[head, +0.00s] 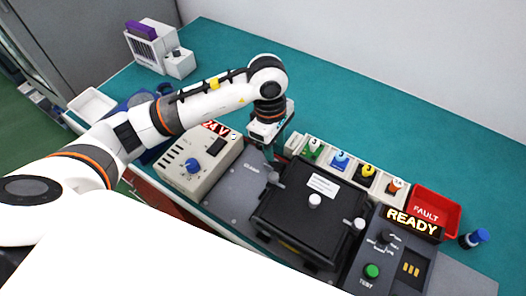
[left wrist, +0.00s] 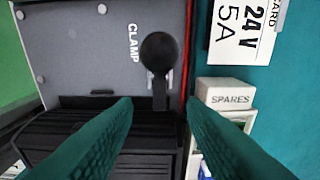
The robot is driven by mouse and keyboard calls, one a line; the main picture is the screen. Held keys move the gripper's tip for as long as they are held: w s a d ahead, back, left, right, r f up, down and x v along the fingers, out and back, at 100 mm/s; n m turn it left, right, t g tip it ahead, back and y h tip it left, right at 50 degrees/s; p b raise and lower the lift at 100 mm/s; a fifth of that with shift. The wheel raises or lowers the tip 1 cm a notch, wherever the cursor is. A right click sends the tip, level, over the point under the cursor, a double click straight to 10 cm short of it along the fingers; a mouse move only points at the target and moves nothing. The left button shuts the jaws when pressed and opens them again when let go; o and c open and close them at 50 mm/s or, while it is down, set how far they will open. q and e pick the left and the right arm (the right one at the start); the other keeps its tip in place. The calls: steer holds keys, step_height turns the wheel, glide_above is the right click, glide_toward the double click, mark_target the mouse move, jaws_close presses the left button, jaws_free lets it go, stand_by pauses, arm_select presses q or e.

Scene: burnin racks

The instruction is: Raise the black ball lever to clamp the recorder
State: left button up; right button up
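The black ball lever (left wrist: 158,52) stands beside the CLAMP label on a grey plate (left wrist: 85,45); in the left wrist view its stem runs down toward a black ribbed body. That seems to be the recorder (head: 290,222), a black box in the head view. My left gripper (left wrist: 160,105) is open, its teal fingers apart on either side of the lever's line, with the ball showing beyond the tips. No contact shows. In the head view my left gripper (head: 270,148) hangs over the plate's far edge and partly hides the lever area. My right gripper is not in view.
A beige 24 V supply (head: 196,168) stands left of the plate. A SPARES box (left wrist: 225,93) and a row of coloured knobs (head: 340,160) lie close behind the recorder. A red FAULT tray (head: 452,212) and a READY panel (head: 410,224) are right.

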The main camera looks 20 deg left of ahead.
arm_select(q)
step_height(320, 180, up, 8)
steer(key=p, duration=0.3)
steer(key=shift+f+p, duration=0.15)
steer(key=shift+p, duration=0.25)
steer(key=shift+s+f, duration=0.1)
stand_by(0.5)
